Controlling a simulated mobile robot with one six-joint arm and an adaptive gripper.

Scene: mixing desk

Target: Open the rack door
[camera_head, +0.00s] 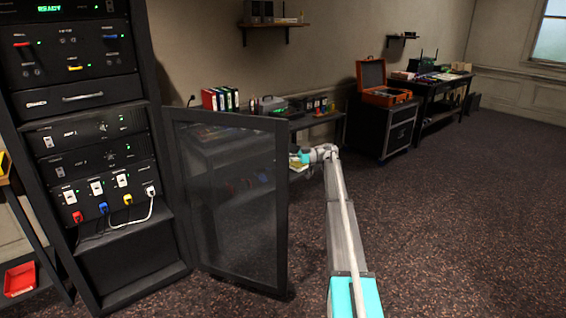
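The rack (110,170) stands at the left, with lit panels, switches and colored plugs. Its door (228,200), a dark frame with a see-through mesh panel, stands open, swung out from the rack's right side. The door's free edge is at its right. My gripper (298,159) is at the end of my outstretched arm, just right of the door's free edge at upper-middle height. It is small in view, and I cannot tell whether it touches the door or whether its fingers are open or shut. No door handle can be made out.
Behind the door, a desk (325,118) holds several binders (220,99) and small items. A black cabinet (383,130) bears an open orange case (384,97). A red bin (20,279) sits at lower left. The carpet (470,220) at right is clear.

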